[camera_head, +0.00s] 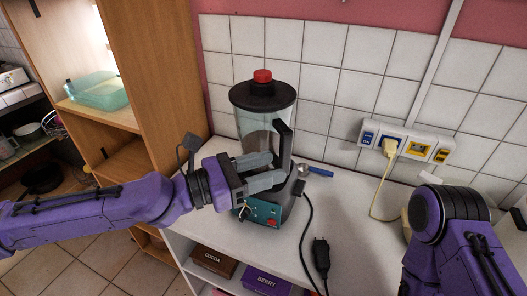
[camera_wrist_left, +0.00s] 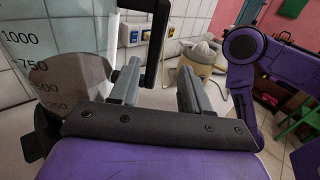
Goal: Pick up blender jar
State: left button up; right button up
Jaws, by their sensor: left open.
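The blender jar (camera_head: 255,122) is clear, with a black lid, a red cap and a black handle on its right side. It stands upright on its grey-green base (camera_head: 262,213) on the white counter. In the left wrist view the jar (camera_wrist_left: 65,45), with volume marks, fills the left side, and its handle (camera_wrist_left: 158,40) stands ahead in line with the gap between the fingers. My left gripper (camera_head: 276,168) is open, in front of the jar's lower part near the handle's lower end. Whether it touches the handle is hard to tell. My right gripper is out of view.
A black cable and plug (camera_head: 321,255) lie right of the base, and a blue-handled item (camera_head: 319,172) lies behind. Wall sockets (camera_head: 404,142) hold a yellow-corded plug. A juicer (camera_wrist_left: 205,57) stands farther along the counter. A wooden shelf (camera_head: 150,75) is at left. My right arm occupies the right side.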

aim_at(280, 161)
pick_arm(q)
jog(key=p+x, duration=0.1)
jog(key=x, duration=0.2)
jog(key=p+x, duration=0.1)
jog(key=x, duration=0.2)
jog(key=shift+w, duration=0.5)
jog(key=shift+d, duration=0.15)
grip_shut()
dwell(0.7)
